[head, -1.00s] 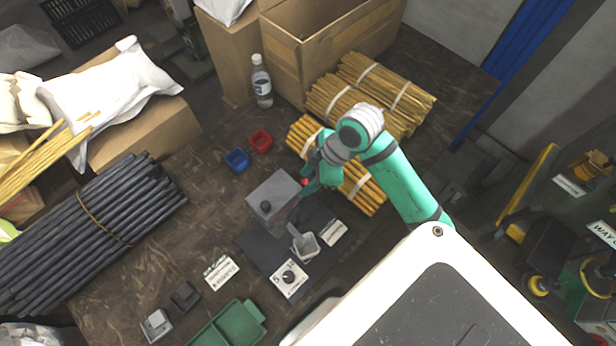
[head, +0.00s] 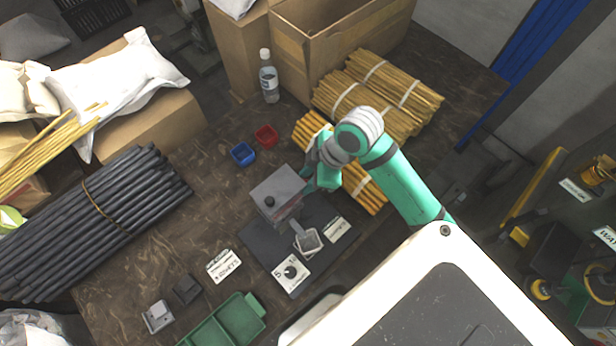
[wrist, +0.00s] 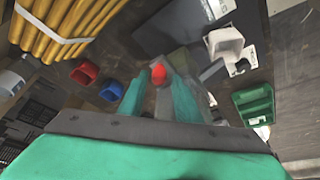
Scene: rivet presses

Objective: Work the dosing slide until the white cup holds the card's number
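The dosing device is a grey box (head: 276,190) with a black knob on top, standing at the dark mat. A red knob (wrist: 158,74) shows in the wrist view, between the two teal fingers of my gripper (wrist: 158,98). The fingers look apart, with gaps beside the knob. In the head view my gripper (head: 314,182) is at the box's right side and hides the knob. The white cup (head: 309,243) stands in front of the box, by its spout; its contents are unclear. A white card (head: 291,273) with a black dial and a 5 lies in front.
Other white cards (head: 224,265) (head: 338,230) have small unreadable print. Blue (head: 242,154) and red (head: 265,136) bins stand behind the box. A yellow stick bundle (head: 362,188) lies close behind my gripper. A green tray (head: 231,326) is at the front left.

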